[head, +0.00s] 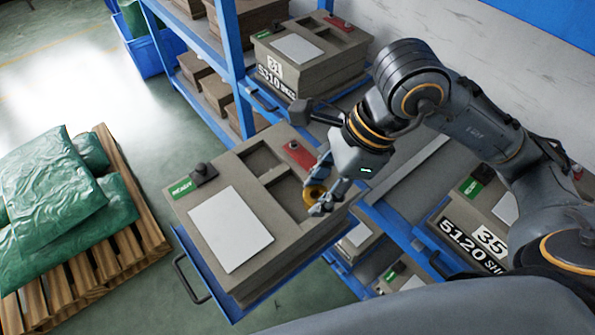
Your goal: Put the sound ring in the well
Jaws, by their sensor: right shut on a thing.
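My right gripper (320,200) is shut on a small gold ring (313,194). It holds the ring low over the right part of the grey-brown mould block (185,222). The block has a square recess (262,162) near its far edge and another recess (284,193) beside the gripper. I cannot tell which is the well, or whether the ring touches the block, because the fingers hide the spot. My left gripper is not in view.
The block sits on a blue pull-out tray (233,311) with a dark handle (187,280). On its top are a light plate (229,228), a black knob (203,171) and a red plate (299,154). A blue rack (231,60) stands behind. Green sacks (50,190) lie at left.

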